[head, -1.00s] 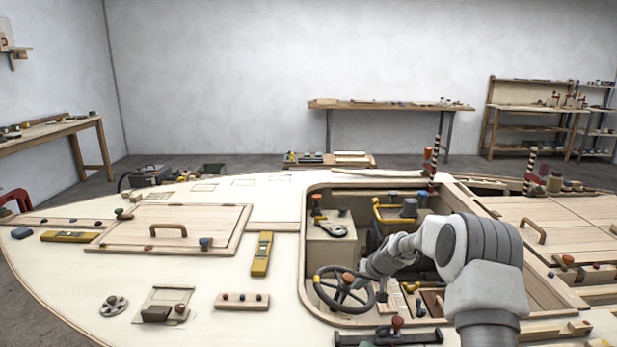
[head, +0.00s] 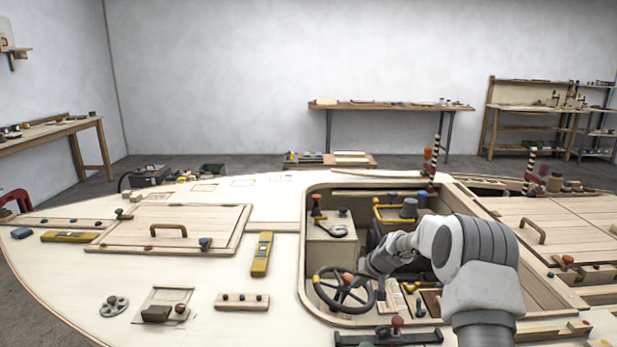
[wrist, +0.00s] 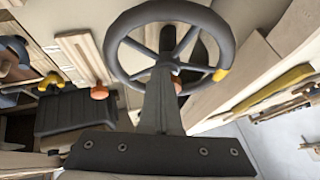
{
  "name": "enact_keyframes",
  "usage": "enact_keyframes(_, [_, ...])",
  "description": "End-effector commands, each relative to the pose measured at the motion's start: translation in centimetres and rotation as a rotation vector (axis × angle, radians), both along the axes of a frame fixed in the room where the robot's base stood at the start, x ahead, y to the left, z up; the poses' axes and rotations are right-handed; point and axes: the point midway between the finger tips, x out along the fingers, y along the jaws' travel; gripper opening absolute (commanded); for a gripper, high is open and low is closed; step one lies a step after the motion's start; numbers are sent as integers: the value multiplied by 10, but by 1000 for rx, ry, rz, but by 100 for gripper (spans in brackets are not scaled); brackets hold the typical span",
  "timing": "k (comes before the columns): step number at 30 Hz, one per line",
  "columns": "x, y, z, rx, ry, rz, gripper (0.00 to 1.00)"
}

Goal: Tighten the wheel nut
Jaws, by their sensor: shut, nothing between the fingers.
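The dark steering wheel (head: 319,292) stands in the cockpit opening, left of my arm. An orange-red nut (head: 348,278) shows at its hub. In the wrist view the wheel's rim (wrist: 114,40) and spokes lie just beyond my gripper (wrist: 164,62). The gripper's dark fingers are closed together and empty, pointing at the hub. An orange-red piece, probably the nut (wrist: 177,85), peeks out right of the fingers, partly hidden by them. I cannot tell whether the fingers touch it. The rim has a yellow mark (wrist: 221,75).
A box with a dark tool (head: 331,229) stands behind the wheel, and a yellow rail (head: 378,218) is farther back. A dark bar with a red knob (head: 397,323) lies in front.

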Motion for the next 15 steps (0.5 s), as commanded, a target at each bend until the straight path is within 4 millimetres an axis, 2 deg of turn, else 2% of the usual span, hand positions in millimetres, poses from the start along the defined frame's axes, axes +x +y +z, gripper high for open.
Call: enact_keyframes(15, [-2, 12, 3, 2, -3, 0, 0])
